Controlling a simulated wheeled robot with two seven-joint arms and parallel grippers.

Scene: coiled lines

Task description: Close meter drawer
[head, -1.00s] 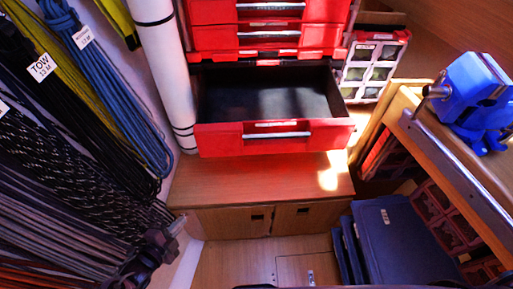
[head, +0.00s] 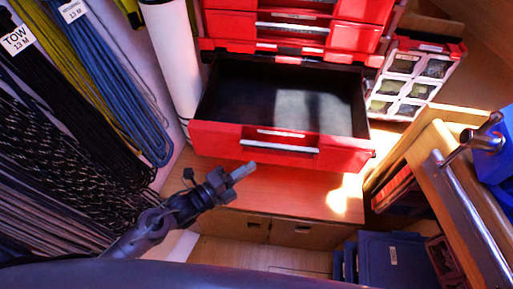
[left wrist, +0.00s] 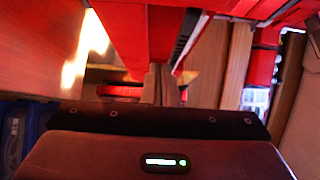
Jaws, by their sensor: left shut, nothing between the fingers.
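The open drawer (head: 283,146) is red with a dark, empty-looking inside and a silver handle bar (head: 281,144). It sticks out from the bottom of the red drawer stack (head: 292,31). My left gripper (head: 243,170) is shut and empty, below and in front of the left part of the drawer's face. In the left wrist view the shut fingers (left wrist: 160,84) point at red drawer surfaces (left wrist: 148,35); whether they touch cannot be told. My right gripper is not in view.
A wooden bench top (head: 285,188) lies below the drawer. Coiled ropes (head: 60,130) hang at the left beside a white roll (head: 172,60). A wooden workbench edge (head: 462,200) with a blue vise (head: 494,160) stands at the right, with blue cases (head: 395,260) below.

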